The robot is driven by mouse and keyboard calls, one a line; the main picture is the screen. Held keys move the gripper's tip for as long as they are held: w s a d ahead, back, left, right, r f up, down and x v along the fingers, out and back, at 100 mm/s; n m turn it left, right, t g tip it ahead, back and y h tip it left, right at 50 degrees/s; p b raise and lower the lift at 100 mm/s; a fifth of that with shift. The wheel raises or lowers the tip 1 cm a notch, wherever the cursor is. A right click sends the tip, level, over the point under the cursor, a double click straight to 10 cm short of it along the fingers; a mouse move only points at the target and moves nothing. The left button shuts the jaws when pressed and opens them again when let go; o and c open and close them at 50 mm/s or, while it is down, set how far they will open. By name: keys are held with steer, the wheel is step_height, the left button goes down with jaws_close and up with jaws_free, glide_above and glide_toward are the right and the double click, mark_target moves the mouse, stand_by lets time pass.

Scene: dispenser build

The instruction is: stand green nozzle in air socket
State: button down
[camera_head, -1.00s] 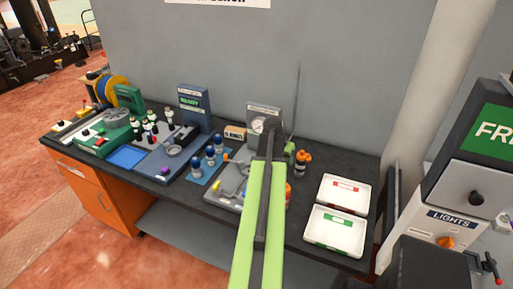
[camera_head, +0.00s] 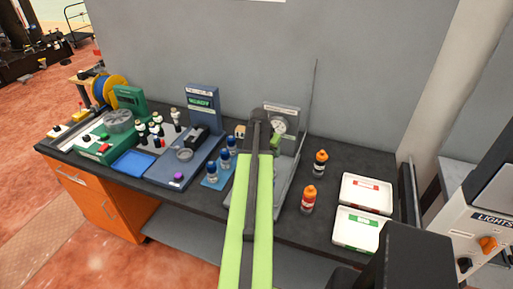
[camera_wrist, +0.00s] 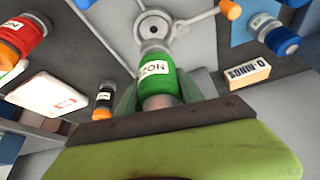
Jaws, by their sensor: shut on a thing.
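The green nozzle (camera_wrist: 157,72), a green piece with grey ends and a white label, is held in my gripper (camera_wrist: 158,98) in the wrist view. A round grey socket with a dark central hole (camera_wrist: 154,28), apparently the air socket, lies just beyond the nozzle's far end. The nozzle overlaps its near side in the picture; I cannot tell whether they touch. In the head view, my arm hides much of the grey air station (camera_head: 282,192), whose upright panel carries a round gauge.
Two orange-topped bottles (camera_head: 308,199) (camera_head: 320,163) stand right of the station, beside a red-labelled tray (camera_head: 366,181) and a green-labelled tray (camera_head: 345,245). Blue-capped bottles (camera_head: 212,172) stand left. A box marked O-RINGS (camera_wrist: 247,72) is near the socket.

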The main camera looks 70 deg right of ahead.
steer(key=shift+s+r, duration=0.1)
steer(key=shift+s, duration=0.1)
steer(key=shift+w, duration=0.35)
step_height(320, 180, down, 6)
steer(key=b, duration=0.6)
steer(key=shift+a+f+b, duration=0.1)
steer(key=shift+f+b, duration=0.45)
stand_by(1.1)
steer(key=c, duration=1)
jaws_free()
steer(key=shift+c, duration=0.2)
steer(key=p+v, duration=1)
steer(key=v, duration=0.1)
